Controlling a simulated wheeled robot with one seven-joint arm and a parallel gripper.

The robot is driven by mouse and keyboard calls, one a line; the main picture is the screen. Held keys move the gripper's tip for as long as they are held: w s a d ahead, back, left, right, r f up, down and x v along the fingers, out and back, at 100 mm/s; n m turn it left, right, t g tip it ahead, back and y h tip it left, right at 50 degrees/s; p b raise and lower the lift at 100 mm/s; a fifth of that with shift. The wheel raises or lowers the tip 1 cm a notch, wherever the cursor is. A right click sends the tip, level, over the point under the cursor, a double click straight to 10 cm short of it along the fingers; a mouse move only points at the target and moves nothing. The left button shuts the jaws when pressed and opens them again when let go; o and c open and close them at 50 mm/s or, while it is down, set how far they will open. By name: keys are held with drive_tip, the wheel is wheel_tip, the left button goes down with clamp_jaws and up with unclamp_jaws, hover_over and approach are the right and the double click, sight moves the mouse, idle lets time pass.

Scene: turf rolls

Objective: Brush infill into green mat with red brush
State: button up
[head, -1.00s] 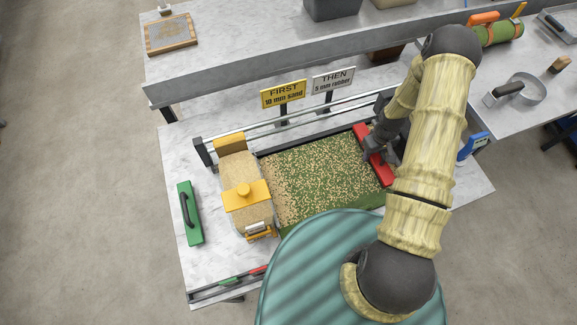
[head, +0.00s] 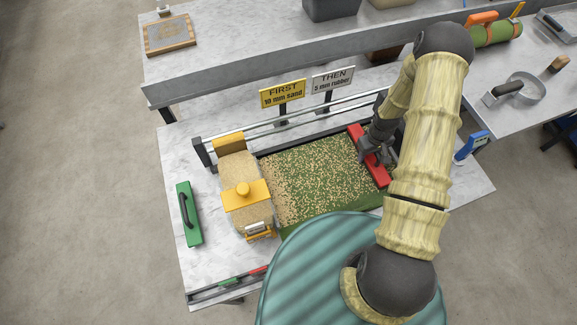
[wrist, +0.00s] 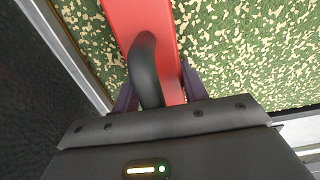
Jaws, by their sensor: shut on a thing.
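The green mat (head: 318,172) lies in a dark-framed tray on the marble table, with tan infill scattered over it. The infill looks thicker at its left side and sparser near the right. The red brush (head: 378,172) lies across the right part of the mat. My gripper (head: 372,147) is shut on the brush's black handle. The brush's underside is hidden.
Yellow "FIRST 10 mm sand" (head: 283,93) and white "THEN 5 mm rubber" (head: 333,79) signs stand behind. A blue device (head: 472,146) is at right.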

drive_tip(key=shift+w+d+r+p, duration=0.4)
drive_tip(key=shift+w+d, duration=0.05)
drive_tip(key=shift+d, duration=0.3)
wheel_tip(320, 180, up, 6)
drive_tip(key=p, duration=0.3)
drive_tip(key=shift+r, duration=0.1)
drive_tip(key=shift+s+r+p, duration=0.25)
drive_tip(key=shift+r+p, duration=0.3)
drive_tip(key=shift+r, duration=0.1)
drive_tip(key=shift+w, duration=0.1)
drive_tip(key=s+a+r, duration=0.1)
drive_tip(key=s+a, duration=0.2)
drive_tip(key=a, duration=0.4)
drive_tip(key=shift+r, duration=0.3)
drive_tip(key=shift+s, duration=0.15)
